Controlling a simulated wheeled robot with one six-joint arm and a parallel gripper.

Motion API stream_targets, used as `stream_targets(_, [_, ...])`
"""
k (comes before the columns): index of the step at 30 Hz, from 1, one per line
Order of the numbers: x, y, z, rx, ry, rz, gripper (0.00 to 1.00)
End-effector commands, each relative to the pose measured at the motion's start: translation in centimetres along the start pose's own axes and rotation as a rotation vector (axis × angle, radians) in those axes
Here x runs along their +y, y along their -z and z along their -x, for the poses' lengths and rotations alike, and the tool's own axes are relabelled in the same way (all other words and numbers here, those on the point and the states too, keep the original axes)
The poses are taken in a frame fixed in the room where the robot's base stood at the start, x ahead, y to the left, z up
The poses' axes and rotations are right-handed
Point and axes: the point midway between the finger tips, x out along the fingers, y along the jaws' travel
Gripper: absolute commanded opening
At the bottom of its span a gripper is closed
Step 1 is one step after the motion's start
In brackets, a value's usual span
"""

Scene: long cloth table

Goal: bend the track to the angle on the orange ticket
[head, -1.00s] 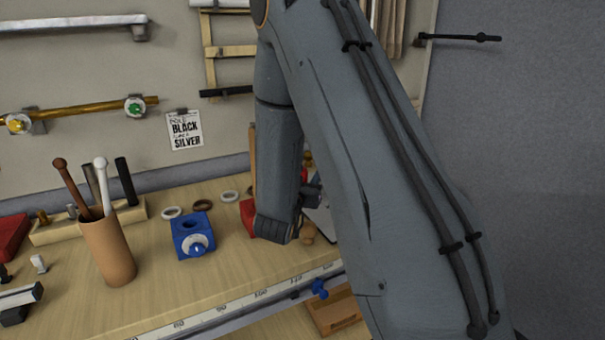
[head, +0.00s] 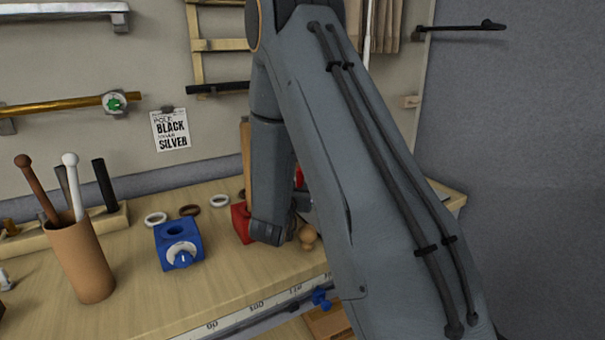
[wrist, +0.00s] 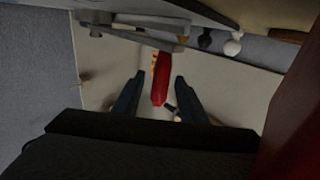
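My gripper (wrist: 159,77) shows in the wrist view with its two dark fingers apart. A red, handle-like piece (wrist: 161,82) shows between the fingers, with a gap on each side. A small yellow-orange strip (wrist: 153,63) lies beside it, too small to identify. A grey metal part (wrist: 130,30) crosses above the fingers; I cannot tell whether it is the track. In the head view my arm hides most of the gripper, with a bit of red (head: 299,177) behind it. I cannot make out an orange ticket in either view.
On the table (head: 130,270) stand a blue block with a dial (head: 180,245), a red block (head: 241,222), a brown cup of rods (head: 82,262), and several rings. A white card reading black and silver (head: 171,130) hangs on the wall. The table's right end (head: 447,196) shows beyond my arm.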

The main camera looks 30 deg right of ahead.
Motion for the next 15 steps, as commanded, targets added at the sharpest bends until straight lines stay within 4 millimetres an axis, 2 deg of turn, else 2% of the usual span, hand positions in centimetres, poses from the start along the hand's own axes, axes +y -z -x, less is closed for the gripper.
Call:
stream_targets(6, [0.0, 0.1, -3.1, -0.001, -0.001, -0.001, 0.38])
stream_targets(15, [-0.2, 0.0, -4.4, -0.001, 0.004, 0.0, 0.38])
